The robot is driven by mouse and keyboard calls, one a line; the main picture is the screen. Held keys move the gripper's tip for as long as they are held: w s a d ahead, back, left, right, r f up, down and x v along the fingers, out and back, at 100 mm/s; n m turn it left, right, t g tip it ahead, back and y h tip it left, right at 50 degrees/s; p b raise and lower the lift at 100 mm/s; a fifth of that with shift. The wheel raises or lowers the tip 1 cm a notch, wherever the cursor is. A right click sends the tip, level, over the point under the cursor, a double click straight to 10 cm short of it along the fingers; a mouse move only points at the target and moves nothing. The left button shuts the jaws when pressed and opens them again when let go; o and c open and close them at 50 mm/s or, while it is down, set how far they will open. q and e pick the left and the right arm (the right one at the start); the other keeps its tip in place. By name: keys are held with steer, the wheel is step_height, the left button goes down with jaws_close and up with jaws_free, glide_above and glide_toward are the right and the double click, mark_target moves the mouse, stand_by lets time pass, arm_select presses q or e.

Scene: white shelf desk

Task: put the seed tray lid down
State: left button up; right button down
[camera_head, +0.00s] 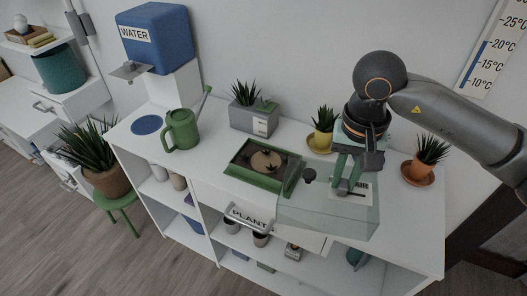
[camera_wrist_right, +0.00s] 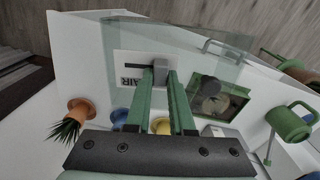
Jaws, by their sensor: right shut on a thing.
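The clear seed tray lid (camera_head: 325,212) is right of the green seed tray (camera_head: 233,172) and reaches out past the desk's front edge. A dark round knob (camera_head: 309,175) shows near the lid's left side. I cannot tell whether the lid touches the desk. The seed tray is uncovered, with soil and a pale round thing inside. My left gripper is out of view.
Potted plants in yellow (camera_head: 322,142) and orange (camera_head: 418,173) pots stand behind and to the right. A grey planter (camera_head: 251,120) and green watering can (camera_head: 182,129) are left. The desk's front right corner looks clear.

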mark_target(375, 175)
steer(key=r, duration=0.1)
steer(key=r+m, duration=0.1)
steer(key=w+r+m, duration=0.1)
steer(key=shift+a+r, duration=0.1)
steer(key=shift+a, duration=0.25)
steer(key=d+f, duration=0.1)
steer(key=d, duration=0.2)
steer(key=w+d+f, duration=0.1)
steer(key=d, duration=0.2)
steer(key=w+d+f, duration=0.1)
steer(key=d+f, duration=0.1)
steer(key=d, duration=0.1)
steer(key=shift+w+f, duration=0.1)
steer(key=w+d+f, duration=0.1)
steer(key=d+f, duration=0.3)
steer(key=f, duration=0.5)
steer(key=shift+w+d+p, duration=0.15)
steer(key=shift+d+p, duration=0.1)
steer(key=shift+p, duration=0.05)
steer(key=shift+f, duration=0.1)
steer(key=c, duration=0.8)
jaws_free()
